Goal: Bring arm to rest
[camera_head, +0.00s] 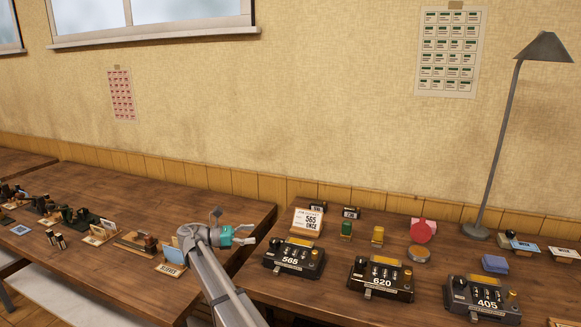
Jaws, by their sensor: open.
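My gripper (245,236) is open at the end of my grey arm, which reaches up from the bottom of the head view. A small teal part shows at the wrist, next to the fingers. I see nothing between the fingers. The gripper appears over the gap between the two tables, near the left edge of the right table (330,309). The black device marked 565 (293,258) is to the right of and below the gripper in the picture. My arm hides part of the left table (200,203).
Devices marked 620 (380,278) and 405 (483,298) stand on the right table. Behind them are a sign reading 565 ONCE (309,221), small coloured blocks, a pink item (423,231) and a tall lamp (500,140). The left table holds cards, holders and dark devices.

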